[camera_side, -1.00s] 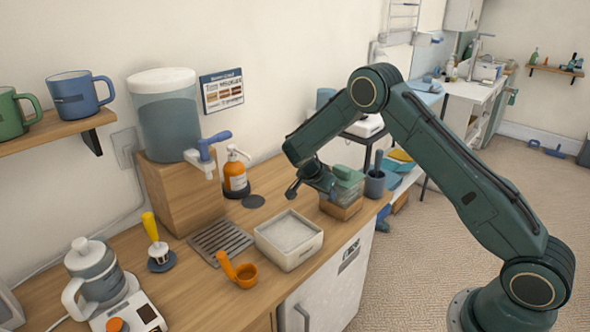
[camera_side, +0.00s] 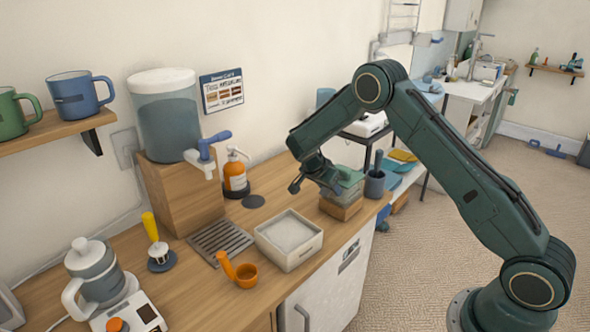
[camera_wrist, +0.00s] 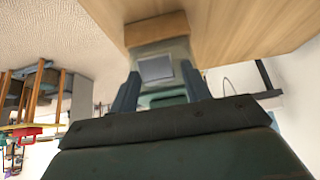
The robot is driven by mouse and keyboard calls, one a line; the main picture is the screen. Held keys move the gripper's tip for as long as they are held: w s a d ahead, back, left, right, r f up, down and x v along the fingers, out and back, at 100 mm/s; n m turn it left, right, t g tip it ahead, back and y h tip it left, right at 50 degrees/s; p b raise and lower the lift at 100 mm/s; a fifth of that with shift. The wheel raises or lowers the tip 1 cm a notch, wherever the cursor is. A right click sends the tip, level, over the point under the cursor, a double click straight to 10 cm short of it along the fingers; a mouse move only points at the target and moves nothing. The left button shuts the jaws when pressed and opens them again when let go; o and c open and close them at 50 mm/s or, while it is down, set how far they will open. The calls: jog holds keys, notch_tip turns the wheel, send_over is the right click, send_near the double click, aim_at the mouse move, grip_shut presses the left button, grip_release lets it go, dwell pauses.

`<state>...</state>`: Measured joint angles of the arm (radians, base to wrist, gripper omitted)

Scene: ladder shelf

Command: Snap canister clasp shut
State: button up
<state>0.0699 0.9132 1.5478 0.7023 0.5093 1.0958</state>
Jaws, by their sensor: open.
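The canister (camera_side: 346,192) is a small clear box with a green lid, standing on a wooden block (camera_side: 341,211) near the counter's front edge. My gripper (camera_side: 326,180) is at its left side in the side view and partly covers it. In the wrist view my gripper (camera_wrist: 160,88) is open, with one dark finger on each side of the canister (camera_wrist: 176,50). A pale square patch (camera_wrist: 156,69) and a green part (camera_wrist: 163,99) show between the fingers. I cannot tell whether the fingers touch the canister. The clasp and its position cannot be made out.
A dark cup (camera_side: 375,184) with a handle stands close on the right. An orange pump bottle (camera_side: 235,178) and a water dispenser (camera_side: 166,115) are along the wall.

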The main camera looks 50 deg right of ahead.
jog(key=v, duration=0.7)
dwell(0.8)
jog(key=shift+a, duration=0.1)
dwell(0.7)
